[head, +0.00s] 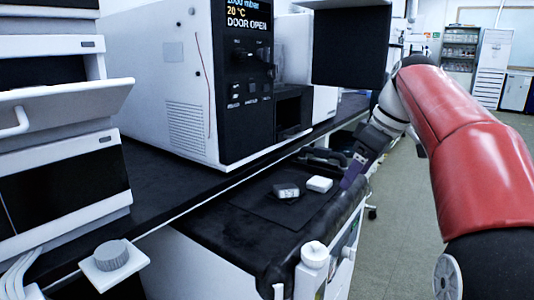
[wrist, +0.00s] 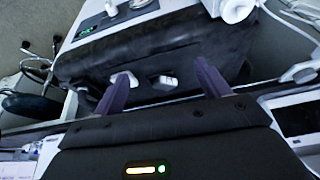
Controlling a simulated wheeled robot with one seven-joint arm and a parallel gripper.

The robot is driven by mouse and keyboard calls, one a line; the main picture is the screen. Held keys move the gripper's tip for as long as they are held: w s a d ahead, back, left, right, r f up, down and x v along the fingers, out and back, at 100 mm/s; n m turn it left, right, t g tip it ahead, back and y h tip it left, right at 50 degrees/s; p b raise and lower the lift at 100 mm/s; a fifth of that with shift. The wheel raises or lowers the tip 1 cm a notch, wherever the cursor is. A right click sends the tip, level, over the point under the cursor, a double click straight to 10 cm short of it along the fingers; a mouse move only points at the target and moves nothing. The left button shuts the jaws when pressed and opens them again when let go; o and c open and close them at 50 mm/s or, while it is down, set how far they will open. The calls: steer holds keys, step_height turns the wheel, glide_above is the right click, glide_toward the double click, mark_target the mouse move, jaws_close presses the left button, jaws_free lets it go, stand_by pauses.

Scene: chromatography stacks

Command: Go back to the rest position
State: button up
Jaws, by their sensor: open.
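My gripper (head: 357,170) has purple fingers and hangs over the right edge of the black-topped cart in the head view. In the wrist view my gripper (wrist: 158,85) is open, its two purple fingers wide apart with nothing between them. A small white block (head: 320,184) and a small grey-and-white device (head: 286,191) lie on the dark mat on the cart top (head: 250,228). In the wrist view the two small items lie beyond the fingertips, apart from them. My red arm reaches in from the right.
A white instrument (head: 185,85) with a display reading "DOOR OPEN" stands on the black bench, its dark door (head: 350,48) swung out. A stacked instrument (head: 60,130) with an open flap is at left. A white knob (head: 315,254) sits at the cart's front. Floor (head: 400,230) is clear at right.

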steer(key=s+a+f+m+t+h+p, duration=0.1)
steer(key=s+f+m, duration=0.4)
steer(key=s+f, duration=0.3)
steer(key=s+a+f+m+t+h+p, duration=0.1)
steer(key=s+a+f+m+h, duration=0.1)
steer(key=s+f+m, duration=0.3)
steer(key=s+f, duration=0.4)
steer(key=s, duration=0.7)
steer(key=shift+s+a+f+t, duration=0.2)
steer(key=shift+a+t, duration=0.1)
steer(key=shift+t, duration=0.1)
